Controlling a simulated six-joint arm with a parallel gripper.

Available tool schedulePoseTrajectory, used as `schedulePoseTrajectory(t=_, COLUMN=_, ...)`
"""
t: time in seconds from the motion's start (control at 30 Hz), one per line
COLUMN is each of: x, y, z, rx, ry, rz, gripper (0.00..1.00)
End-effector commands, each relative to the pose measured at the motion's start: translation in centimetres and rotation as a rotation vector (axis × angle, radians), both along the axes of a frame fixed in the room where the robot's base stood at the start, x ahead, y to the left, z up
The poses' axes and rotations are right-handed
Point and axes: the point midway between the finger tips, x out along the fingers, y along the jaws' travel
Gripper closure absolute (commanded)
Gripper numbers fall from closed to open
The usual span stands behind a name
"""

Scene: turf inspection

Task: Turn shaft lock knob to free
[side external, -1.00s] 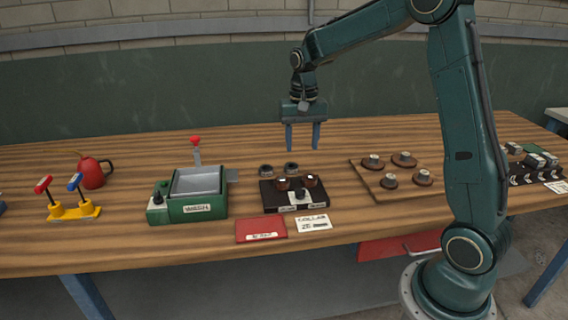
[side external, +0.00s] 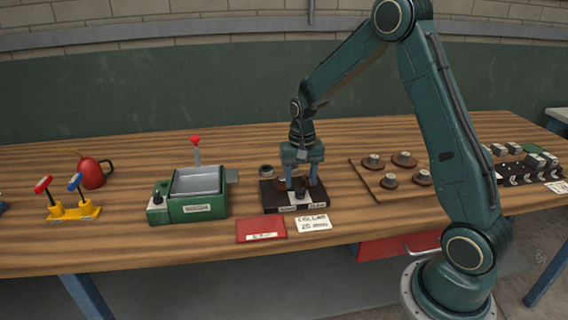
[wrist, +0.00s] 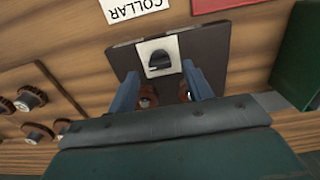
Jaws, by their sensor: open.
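The shaft lock knob looks to be the small black knob (wrist: 160,57) on a pale plate (wrist: 174,45) at the front of a dark block (side external: 271,201). Its setting is too small to read. My gripper (side external: 301,184) is open and points down over the block. In the wrist view the blue fingers of my gripper (wrist: 161,69) stand either side of the knob, apart from each other. I cannot tell if they touch it. Two reddish-brown round parts on the block are partly hidden by the fingers.
A "COLLAR" card (side external: 313,223) and a red booklet (side external: 261,230) lie in front of the block. A wooden board (side external: 366,181) with several round parts is at right. A green device (side external: 190,207) with a red-tipped lever is at left.

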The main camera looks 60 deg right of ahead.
Motion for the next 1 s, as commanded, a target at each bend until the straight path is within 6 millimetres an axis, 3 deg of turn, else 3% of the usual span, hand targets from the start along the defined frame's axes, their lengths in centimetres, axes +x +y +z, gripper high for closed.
schedulePoseTrajectory(t=0.2, x=0.0, y=0.0, z=-2.0, rx=0.001, ry=0.002, rz=0.000, gripper=0.49)
schedulePoseTrajectory(t=0.6, x=0.0, y=0.0, z=-2.4, rx=0.000, ry=0.000, rz=0.000, gripper=0.49)
schedulePoseTrajectory(t=0.83, x=0.0, y=0.0, z=-2.4, rx=0.000, ry=0.000, rz=0.000, gripper=0.94)
schedulePoseTrajectory(t=1.0, x=0.0, y=0.0, z=-2.4, rx=0.000, ry=0.000, rz=0.003, gripper=0.94)
